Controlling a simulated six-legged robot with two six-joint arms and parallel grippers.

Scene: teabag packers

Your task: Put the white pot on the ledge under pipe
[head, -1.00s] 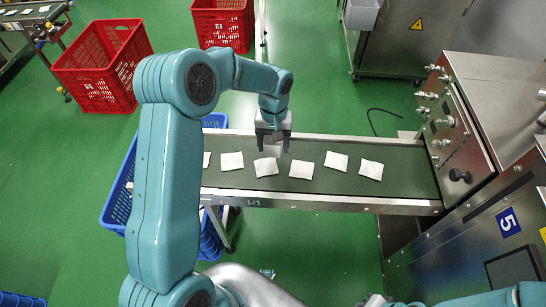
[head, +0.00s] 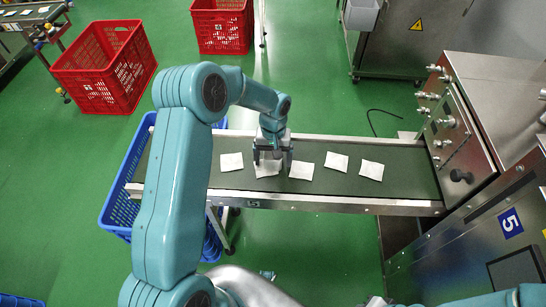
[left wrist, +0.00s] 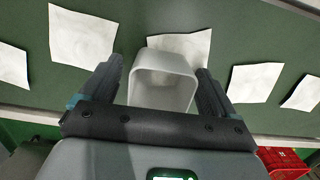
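The white pot (left wrist: 163,80), a small rounded-square container, lies between the two dark fingers of my left gripper (left wrist: 158,78) in the left wrist view. The fingers flank it and seem shut on it, though the contact on the left side is not clear. In the head view my left gripper (head: 272,157) points down over the conveyor, close above a teabag; the pot is hard to make out there. A ledge under a pipe cannot be picked out for certain. My right gripper is not clearly in view.
Several flat white teabags (head: 371,170) lie on the dark green conveyor (head: 410,180). A steel machine (head: 458,140) with knobs stands at its right end. A blue crate (head: 118,207) is at its left end. Red crates (head: 100,70) stand behind on the green floor.

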